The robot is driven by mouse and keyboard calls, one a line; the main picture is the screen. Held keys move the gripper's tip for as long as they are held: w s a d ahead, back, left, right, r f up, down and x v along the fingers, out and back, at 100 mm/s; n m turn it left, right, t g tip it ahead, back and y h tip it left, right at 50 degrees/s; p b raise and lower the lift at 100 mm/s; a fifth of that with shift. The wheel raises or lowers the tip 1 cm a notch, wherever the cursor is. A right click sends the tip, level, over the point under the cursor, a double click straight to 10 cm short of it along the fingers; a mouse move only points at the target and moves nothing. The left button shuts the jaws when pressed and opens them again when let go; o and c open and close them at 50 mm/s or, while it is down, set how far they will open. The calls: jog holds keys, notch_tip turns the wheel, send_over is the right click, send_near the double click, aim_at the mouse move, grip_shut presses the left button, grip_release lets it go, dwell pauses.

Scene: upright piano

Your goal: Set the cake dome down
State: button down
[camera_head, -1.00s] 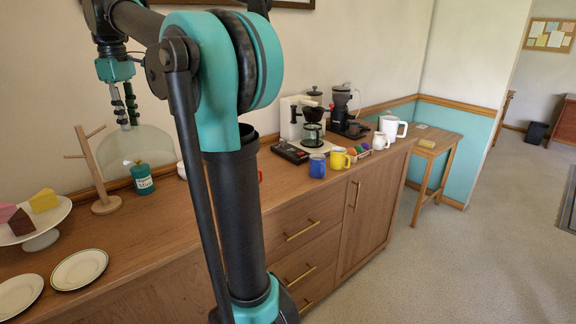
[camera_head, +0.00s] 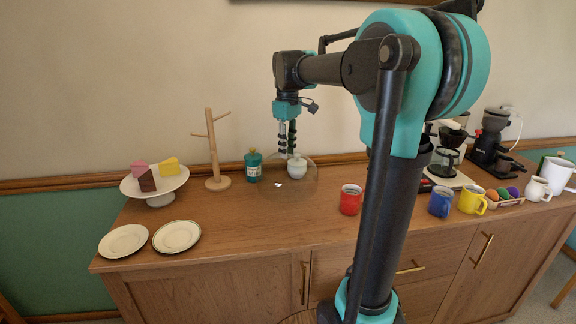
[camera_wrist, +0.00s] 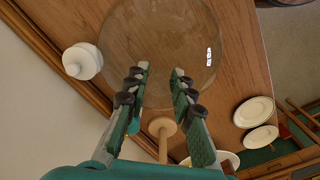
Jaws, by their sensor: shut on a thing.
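The clear glass cake dome (camera_head: 308,182) is hard to see in the head view, just above or on the sideboard, right of the teal canister. In the wrist view the dome (camera_wrist: 200,30) shows as a large round glass below the fingertips. My gripper (camera_head: 287,154) points down over it and is shut on the dome; its fingertips (camera_wrist: 162,68) stand a little apart around its top, and the knob is not clear. I cannot tell whether the rim touches the wood. The white cake stand (camera_head: 154,199) holds several cake slices at the left.
The sideboard (camera_head: 250,235) is bare in front of the dome. A white lidded jar (camera_head: 297,172), the teal canister (camera_head: 253,168) and a wooden mug tree (camera_head: 217,183) stand close by. Two plates (camera_head: 176,236) lie front left; a red mug (camera_head: 350,200) stands right.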

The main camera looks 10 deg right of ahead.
aim_at(287, 165)
jog(key=shift+f, duration=3.1)
jog(key=c, duration=1.3)
grip_release()
notch_tip(287, 165, up, 12)
jog(key=shift+r, duration=0.15)
